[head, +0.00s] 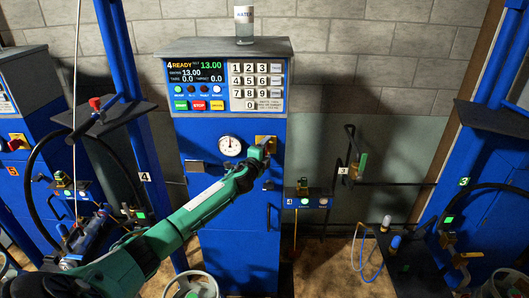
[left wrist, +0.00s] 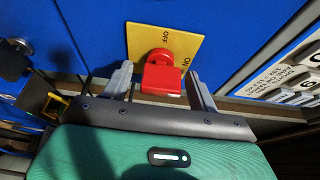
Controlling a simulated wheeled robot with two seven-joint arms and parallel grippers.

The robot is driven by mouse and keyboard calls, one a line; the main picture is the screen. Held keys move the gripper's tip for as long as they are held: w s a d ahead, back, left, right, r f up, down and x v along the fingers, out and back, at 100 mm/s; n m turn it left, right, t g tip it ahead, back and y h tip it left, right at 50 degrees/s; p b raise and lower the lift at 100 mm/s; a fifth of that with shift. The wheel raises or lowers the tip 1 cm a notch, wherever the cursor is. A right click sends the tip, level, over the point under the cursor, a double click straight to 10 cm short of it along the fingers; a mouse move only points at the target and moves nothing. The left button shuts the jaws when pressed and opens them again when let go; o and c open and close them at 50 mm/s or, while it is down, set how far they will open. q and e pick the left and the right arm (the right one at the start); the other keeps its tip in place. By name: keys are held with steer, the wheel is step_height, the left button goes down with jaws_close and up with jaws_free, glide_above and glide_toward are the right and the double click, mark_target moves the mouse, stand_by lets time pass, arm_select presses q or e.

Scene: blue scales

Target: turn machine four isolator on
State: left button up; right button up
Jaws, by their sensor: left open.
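The machine four cabinet (head: 228,250) is blue and stands in the middle of the head view, its display reading "4 READY". Its isolator is a red knob (left wrist: 162,77) on a yellow plate (left wrist: 190,48) marked OFF and ON, seen close in the left wrist view. The plate also shows in the head view (head: 261,138), partly covered by my gripper. My left gripper (left wrist: 160,72) is open, with one finger on each side of the red handle. Gaps show between fingers and handle, so it is not clamped. My right gripper is not in view.
A keypad (head: 257,86) and a round gauge (head: 230,145) sit on the same cabinet near my arm. A glass marked WATER (head: 244,24) stands on top. Blue posts, hoses and a neighbouring machine (head: 30,90) stand left; valves and pipes (head: 350,155) stand right.

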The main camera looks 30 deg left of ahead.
arm_select(q)
steer(key=shift+s, duration=0.15)
steer(key=s+d+b, duration=0.2)
steer(key=s+b, duration=0.2)
steer(key=s, duration=0.9)
steer(key=shift+s, duration=0.2)
